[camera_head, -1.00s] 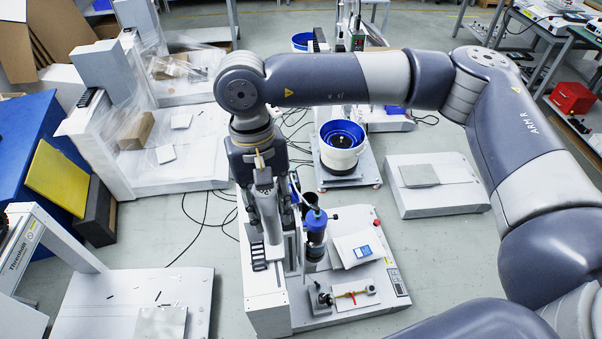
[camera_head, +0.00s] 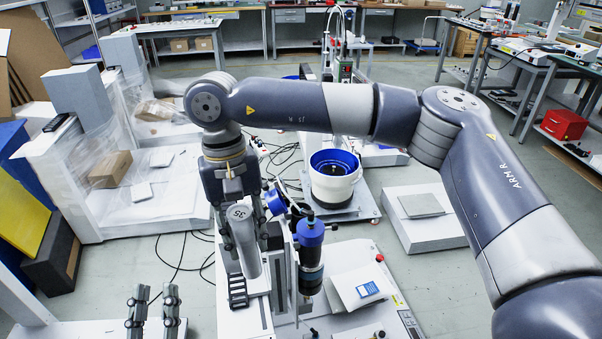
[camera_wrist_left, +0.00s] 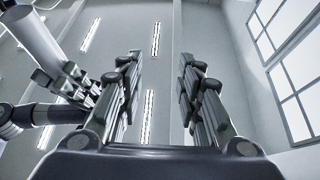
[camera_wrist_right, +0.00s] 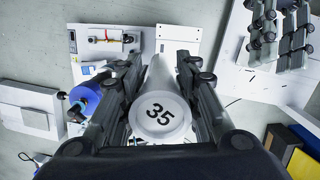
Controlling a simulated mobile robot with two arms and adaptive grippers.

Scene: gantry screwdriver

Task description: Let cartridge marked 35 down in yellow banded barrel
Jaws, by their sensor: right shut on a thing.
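My right gripper (camera_head: 243,228) is shut on a pale grey cylindrical cartridge (camera_head: 247,252) with a dark "35" on its end. In the right wrist view the marked end of the cartridge (camera_wrist_right: 158,117) faces the camera between the two fingers. The cartridge is held above the white bench, left of the blue-capped tool. It also shows in the left wrist view (camera_wrist_left: 38,38). My left gripper (camera_head: 153,312) is open and empty at lower left, fingers pointing up; its fingers stand apart in the left wrist view (camera_wrist_left: 160,95). I cannot make out a yellow banded barrel.
A blue-capped dark tool (camera_head: 311,258) stands close right of the cartridge. A white pad with a blue label (camera_head: 357,288) lies on the bench. A blue-rimmed white bowl (camera_head: 334,184) stands behind. A fixture with a red and yellow part (camera_wrist_right: 108,40) shows in the right wrist view.

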